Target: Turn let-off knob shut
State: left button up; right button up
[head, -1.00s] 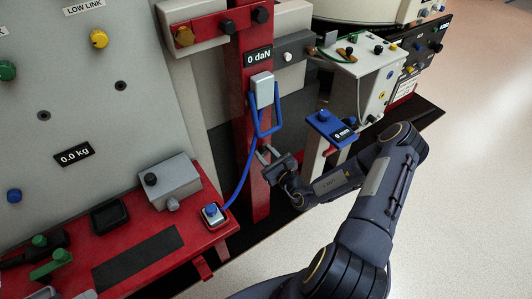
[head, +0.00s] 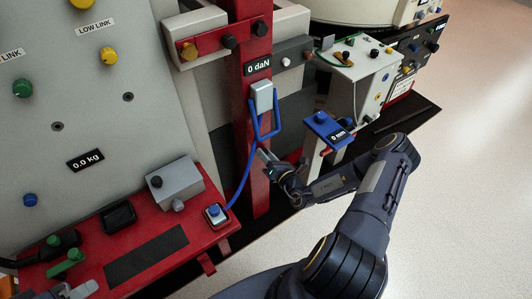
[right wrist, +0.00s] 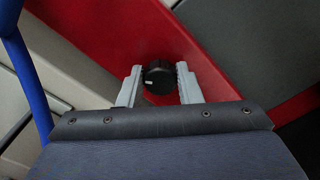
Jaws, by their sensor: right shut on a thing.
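A black round knob (right wrist: 159,78) with a white mark sits on the red post in the right wrist view; I take it to be the let-off knob. My right gripper (right wrist: 159,84) is shut on it, one grey finger on each side. In the head view my right gripper (head: 264,156) is at the front of the red post (head: 260,188), below the blue hook-shaped bar. The knob is hidden there by the gripper. My left gripper is not in view.
A blue cable (head: 241,183) runs close to the left of my right gripper. A blue "0 mm" readout (head: 326,129) stands just to its right. The red bench (head: 190,228) carries a grey box (head: 176,181). Open floor (head: 450,210) lies at right.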

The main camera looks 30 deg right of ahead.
jog(key=shift+f+m+p, duration=0.15)
jog(key=shift+m+p, duration=0.35)
jog(key=shift+m, duration=2.9)
jog(key=o, duration=1)
jog(key=shift+c, duration=0.2)
jog(key=shift+s+d, duration=0.1)
jog(key=s, duration=0.7)
jog(key=shift+s+d, duration=0.25)
jog(key=shift+s, duration=0.1)
